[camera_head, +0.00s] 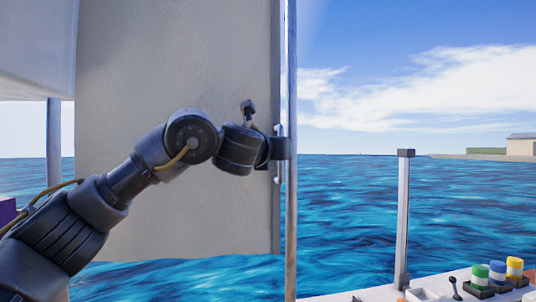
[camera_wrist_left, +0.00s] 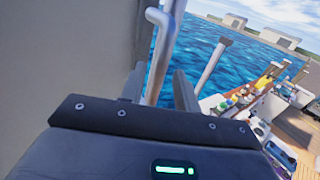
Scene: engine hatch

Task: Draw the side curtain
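The side curtain (camera_head: 165,70) is a large grey-beige sheet hanging across the left half of the head view. Its right edge is close beside an upright pole (camera_head: 291,230). A pale metal handle (camera_head: 277,178) is at that edge; it also shows in the wrist view (camera_wrist_left: 158,60). My left gripper (camera_head: 283,148) is at the handle. In the wrist view its two fingers (camera_wrist_left: 158,88) stand apart, one on each side of the metal bar. Whether they press on it I cannot tell. My right gripper is not in view.
A metal post (camera_head: 402,220) stands right of the pole. A console with green, blue and yellow capped items (camera_head: 497,272) and a small lever (camera_head: 454,287) is at the lower right. Open water lies beyond. Another thin post (camera_head: 54,140) is at the left.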

